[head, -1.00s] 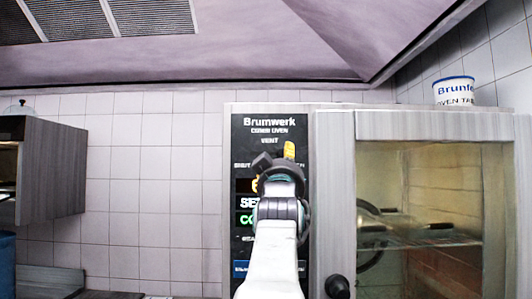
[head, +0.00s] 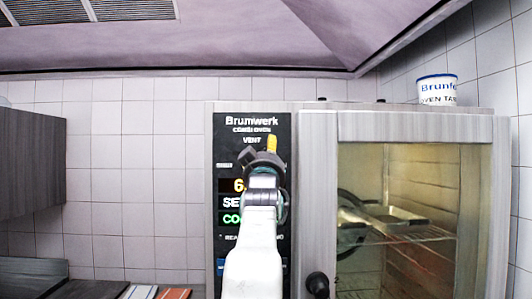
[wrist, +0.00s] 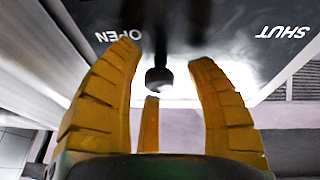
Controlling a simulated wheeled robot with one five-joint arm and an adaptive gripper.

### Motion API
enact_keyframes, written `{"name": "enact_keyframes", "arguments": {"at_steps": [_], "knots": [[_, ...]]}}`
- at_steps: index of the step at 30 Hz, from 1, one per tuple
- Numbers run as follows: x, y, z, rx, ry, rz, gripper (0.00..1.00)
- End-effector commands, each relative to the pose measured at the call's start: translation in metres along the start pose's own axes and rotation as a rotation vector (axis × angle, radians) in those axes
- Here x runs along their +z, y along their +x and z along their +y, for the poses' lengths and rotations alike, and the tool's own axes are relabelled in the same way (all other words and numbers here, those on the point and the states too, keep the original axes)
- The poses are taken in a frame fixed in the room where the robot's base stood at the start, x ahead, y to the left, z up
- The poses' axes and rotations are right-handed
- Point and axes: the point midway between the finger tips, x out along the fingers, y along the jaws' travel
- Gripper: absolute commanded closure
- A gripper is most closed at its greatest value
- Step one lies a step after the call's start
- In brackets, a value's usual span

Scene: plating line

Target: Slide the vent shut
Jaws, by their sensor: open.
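The vent control is on the dark panel (head: 225,140) of the combi oven, under the word VENT. In the wrist view, a round dark knob (wrist: 158,80) shows between the yellow fingers, nearer the OPEN label (wrist: 118,35) than the SHUT label (wrist: 282,32). The labels appear upside down there. My gripper (wrist: 164,55) is open, with its fingers either side of the knob in the picture; I cannot tell whether they touch it. In the head view my gripper (head: 271,145) is in front of the panel and hides the knob and the OPEN label.
The oven's glass door (head: 400,230) is right of the panel, with a dark round handle (head: 318,285) at its lower left. A white tub (head: 437,92) stands on the oven. A grey cabinet (head: 30,165) hangs at the left. The tiled wall between is clear.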

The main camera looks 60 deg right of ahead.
Motion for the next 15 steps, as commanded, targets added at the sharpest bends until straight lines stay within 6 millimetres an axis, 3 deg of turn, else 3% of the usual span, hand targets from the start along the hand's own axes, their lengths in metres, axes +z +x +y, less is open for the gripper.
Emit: {"name": "enact_keyframes", "arguments": {"at_steps": [6, 15], "knots": [[0.0, -0.0001, 0.0, 0.0, 0.0, 0.0, 0.48], [-0.0001, -0.0002, 0.0, 0.0, 0.0, 0.0, 0.75]]}}
